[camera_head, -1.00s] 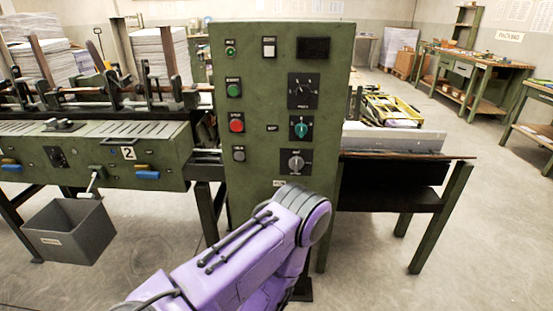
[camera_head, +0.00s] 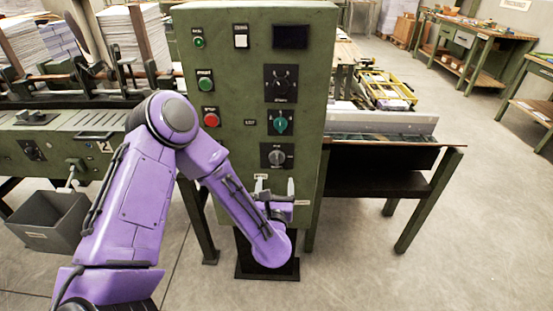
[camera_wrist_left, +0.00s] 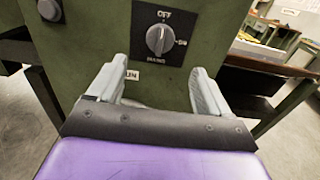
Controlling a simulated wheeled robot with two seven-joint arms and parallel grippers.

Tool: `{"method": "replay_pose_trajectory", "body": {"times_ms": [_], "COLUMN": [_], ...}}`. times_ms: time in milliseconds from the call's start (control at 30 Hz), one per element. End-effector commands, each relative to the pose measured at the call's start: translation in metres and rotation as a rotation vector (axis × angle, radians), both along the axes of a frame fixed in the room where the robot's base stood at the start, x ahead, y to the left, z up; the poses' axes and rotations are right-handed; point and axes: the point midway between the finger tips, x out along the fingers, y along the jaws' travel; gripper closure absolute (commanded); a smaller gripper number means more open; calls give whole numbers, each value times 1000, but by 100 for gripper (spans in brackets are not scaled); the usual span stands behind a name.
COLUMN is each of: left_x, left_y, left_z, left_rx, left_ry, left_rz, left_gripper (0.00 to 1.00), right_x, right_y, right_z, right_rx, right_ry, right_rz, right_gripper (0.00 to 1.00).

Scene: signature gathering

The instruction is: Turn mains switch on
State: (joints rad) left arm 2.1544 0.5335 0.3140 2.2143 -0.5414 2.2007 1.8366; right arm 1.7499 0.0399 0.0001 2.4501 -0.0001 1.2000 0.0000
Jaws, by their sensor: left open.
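The mains switch (camera_head: 277,156) is a grey rotary knob on a black plate, low on the front of the green control cabinet (camera_head: 232,130). In the left wrist view the mains switch (camera_wrist_left: 159,40) has OFF above it, a second label at its right and MAINS below; its grip ridge stands about upright, toward OFF. My left gripper (camera_head: 274,186) is just below the switch in the head view, fingers pointing up at the panel. In the wrist view the left gripper (camera_wrist_left: 154,75) is open and empty, its fingers apart, with the knob beyond and between them. My right gripper is out of view.
Above the switch are a green-blue selector (camera_head: 281,123), a black dial (camera_head: 281,84) and a dark display (camera_head: 290,37). A red button (camera_head: 210,117) is at the left.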

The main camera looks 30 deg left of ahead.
Motion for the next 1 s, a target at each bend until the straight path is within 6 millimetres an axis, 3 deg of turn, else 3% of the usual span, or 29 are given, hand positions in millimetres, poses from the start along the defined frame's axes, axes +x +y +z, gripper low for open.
{"method": "replay_pose_trajectory", "body": {"times_ms": [500, 833, 867, 1000], "left_x": [81, 87, 87, 87], "left_y": [49, 53, 53, 53], "left_z": [1, -1, -1, -1], "left_rx": [-4, -5, -5, -5], "left_ry": [-5, -3, -3, -3], "left_rz": [1, 0, 0, 0], "left_gripper": [21, 21, 27, 73], "right_x": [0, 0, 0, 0], "right_y": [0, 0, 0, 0], "right_z": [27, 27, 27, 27], "right_rx": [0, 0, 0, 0], "right_ry": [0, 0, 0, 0], "right_rz": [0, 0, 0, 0], "right_gripper": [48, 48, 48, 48]}}
